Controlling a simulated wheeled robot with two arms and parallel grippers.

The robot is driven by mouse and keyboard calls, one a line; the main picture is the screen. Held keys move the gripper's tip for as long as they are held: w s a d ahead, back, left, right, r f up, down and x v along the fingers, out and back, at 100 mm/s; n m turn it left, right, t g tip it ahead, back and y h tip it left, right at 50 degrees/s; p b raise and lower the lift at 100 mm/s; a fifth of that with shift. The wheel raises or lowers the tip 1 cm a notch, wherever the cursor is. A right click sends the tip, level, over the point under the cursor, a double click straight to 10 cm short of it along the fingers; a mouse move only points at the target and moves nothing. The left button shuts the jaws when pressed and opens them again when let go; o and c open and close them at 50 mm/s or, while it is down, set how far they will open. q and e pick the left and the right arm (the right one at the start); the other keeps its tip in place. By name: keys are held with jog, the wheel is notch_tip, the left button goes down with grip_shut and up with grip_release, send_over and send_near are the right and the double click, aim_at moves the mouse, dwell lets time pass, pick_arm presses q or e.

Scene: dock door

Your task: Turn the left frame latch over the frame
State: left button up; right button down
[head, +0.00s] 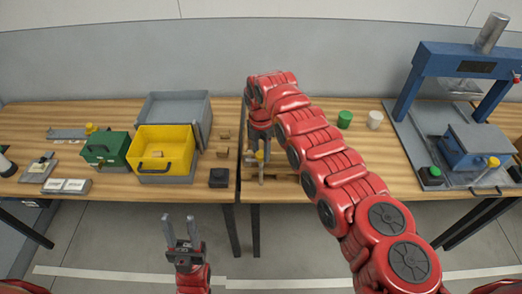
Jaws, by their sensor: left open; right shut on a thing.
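My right gripper (258,154) points down at the front of the middle table, at the end of my red arm that reaches in from the right. It is shut on a small yellow-topped piece (260,157), only partly visible between the fingers. Below it a thin grey part reaches toward the table's front edge. I cannot tell whether this piece is the left frame latch. No frame shows clearly there; my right arm covers much of that tabletop. My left gripper (180,232) is open and empty, in front of the left table, over the floor.
A yellow bin (163,136), grey crate (203,111), green box (105,148) and black block (219,178) stand on the left table. Green (344,119) and white (375,119) cylinders stand behind my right arm. A blue press (450,57) stands at right.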

jog(key=shift+f+m+b, duration=0.2)
jog(key=shift+m+b, duration=0.5)
jog(key=shift+b, duration=0.4)
jog(key=m+b, duration=0.4)
jog(key=shift+b, duration=0.4)
jog(key=shift+m+b, duration=0.8)
jog(key=shift+m, duration=0.3)
jog(key=m+b, duration=0.2)
jog(key=shift+r+m, duration=0.1)
jog(key=shift+m, duration=0.3)
jog(key=m+b, duration=0.1)
jog(key=m, duration=0.1)
jog(key=shift+m+b, duration=0.3)
jog(key=m+b, duration=0.1)
jog(key=m, duration=0.2)
jog(key=shift+r+m+b, duration=0.2)
jog(key=shift+m+b, duration=0.35)
jog(key=shift+m, duration=0.35)
